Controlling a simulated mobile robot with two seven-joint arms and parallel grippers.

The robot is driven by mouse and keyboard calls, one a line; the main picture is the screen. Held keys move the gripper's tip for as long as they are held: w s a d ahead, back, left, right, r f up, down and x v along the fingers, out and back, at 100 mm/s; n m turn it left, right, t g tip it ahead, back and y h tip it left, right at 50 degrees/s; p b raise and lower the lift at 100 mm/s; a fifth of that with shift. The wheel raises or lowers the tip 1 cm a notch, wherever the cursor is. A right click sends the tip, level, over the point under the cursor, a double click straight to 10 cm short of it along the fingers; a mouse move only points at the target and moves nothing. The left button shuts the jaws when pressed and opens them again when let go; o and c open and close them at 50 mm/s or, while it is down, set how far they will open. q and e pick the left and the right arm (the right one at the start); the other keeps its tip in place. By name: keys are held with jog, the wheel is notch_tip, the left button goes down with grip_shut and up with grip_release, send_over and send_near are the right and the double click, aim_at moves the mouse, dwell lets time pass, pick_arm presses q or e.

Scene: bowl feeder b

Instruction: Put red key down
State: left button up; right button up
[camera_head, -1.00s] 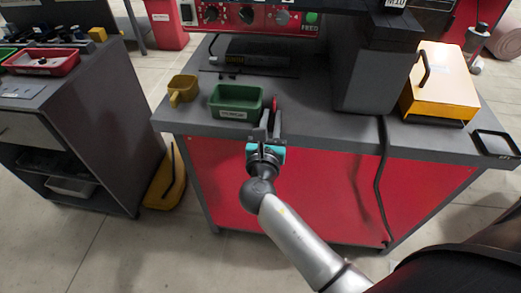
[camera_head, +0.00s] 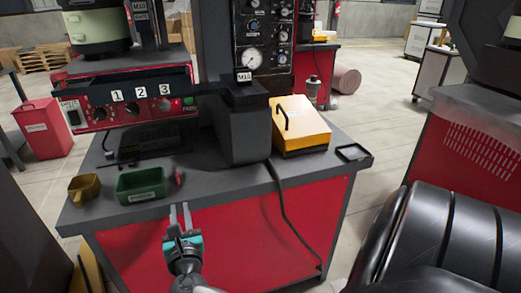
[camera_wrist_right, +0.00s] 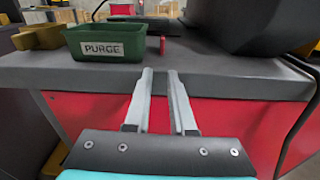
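The red key (camera_head: 179,177) is on the grey bench top, just right of the green PURGE bin (camera_head: 140,186). In the right wrist view the small red key (camera_wrist_right: 162,45) shows beyond my fingertips, apart from them, with the bin (camera_wrist_right: 105,43) to its left. My right gripper (camera_head: 180,208) is in front of the bench's front edge, pointing at the key. Its two fingers (camera_wrist_right: 160,74) are parted, with nothing between them. My left gripper is not in view.
A yellow scoop-like container (camera_head: 84,188) stands left of the bin. A yellow-orange box (camera_head: 301,126) and a small black tray (camera_head: 353,153) are on the right of the bench. A dark cable hangs over the front edge.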

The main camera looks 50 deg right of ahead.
jog(key=s+a+f+m+g+y, duration=0.1)
jog(key=s+f+m+g+y, duration=0.15)
jog(key=f, duration=0.65)
jog(key=s+f+m+g+y, duration=0.1)
jog(key=s+f+m+g, duration=0.2)
jog(key=f, duration=0.5)
jog(key=s+a+f+m+g+y, duration=0.2)
jog(key=s+f+m, duration=0.4)
jog(key=s+f, duration=0.3)
jog(key=s+a+f+m+g+y, duration=0.1)
jog(key=s+f+m+g+y, duration=0.1)
jog(key=s+f+m, duration=0.5)
notch_tip(320, 180, down, 3)
jog(key=shift+s+a+r, duration=0.1)
jog(key=shift+s+a, duration=0.25)
jog(key=shift+s, duration=0.7)
jog(key=shift+o, duration=0.3)
jog(key=s+f+m+g, duration=0.1)
jog(key=s+f+m, duration=0.1)
jog(key=s+m, duration=0.2)
jog(key=s+a+f+m+g+y, duration=0.1)
jog(key=s+f+m, duration=0.1)
jog(key=s+m, duration=0.2)
jog(key=shift+s+a+f+g, duration=0.2)
jog(key=shift+s+f+g, duration=0.15)
jog(key=shift+s, duration=0.7)
jog(key=shift+s+y, duration=0.1)
jog(key=shift+y, duration=0.15)
